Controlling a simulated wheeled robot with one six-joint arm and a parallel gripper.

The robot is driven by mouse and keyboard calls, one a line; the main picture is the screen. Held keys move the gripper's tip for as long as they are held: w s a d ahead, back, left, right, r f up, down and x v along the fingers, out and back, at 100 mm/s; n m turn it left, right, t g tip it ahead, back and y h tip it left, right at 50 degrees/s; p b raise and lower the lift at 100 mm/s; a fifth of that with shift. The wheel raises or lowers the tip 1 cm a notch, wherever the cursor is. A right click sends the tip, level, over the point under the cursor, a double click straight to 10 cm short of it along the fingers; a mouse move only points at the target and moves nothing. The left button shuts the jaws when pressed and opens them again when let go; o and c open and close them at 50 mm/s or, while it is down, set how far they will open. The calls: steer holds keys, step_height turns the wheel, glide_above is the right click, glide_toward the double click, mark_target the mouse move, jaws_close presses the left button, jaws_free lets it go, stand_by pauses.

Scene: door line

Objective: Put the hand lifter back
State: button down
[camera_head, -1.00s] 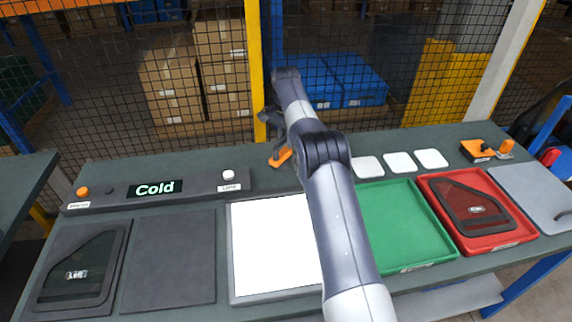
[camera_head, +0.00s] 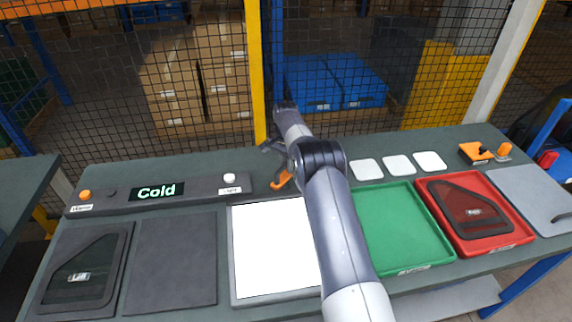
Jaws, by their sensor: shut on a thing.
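The hand lifter (camera_head: 281,181) shows as a small orange piece, tilted, just above the top edge of the lit white panel. My gripper (camera_head: 275,162) is shut on it. The gripper is dark and partly hidden behind my own arm, so its fingertips and much of the lifter cannot be made out. I cannot tell whether the lifter touches the bench.
A green tray (camera_head: 405,228) is empty. A red tray (camera_head: 522,234) holds a dark window-shaped pane (camera_head: 466,209). Another such pane (camera_head: 80,272) lies far left. White pads (camera_head: 398,165) and an orange-and-black unit (camera_head: 472,152) stand behind. A control strip (camera_head: 205,188) reads Cold.

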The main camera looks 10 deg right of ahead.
steer(key=shift+f, duration=0.1)
steer(key=c, duration=1.3)
jaws_free()
steer(key=shift+c, duration=0.2)
step_height(320, 180, up, 12)
steer(key=b, duration=0.1)
steer(key=shift+b, duration=0.3)
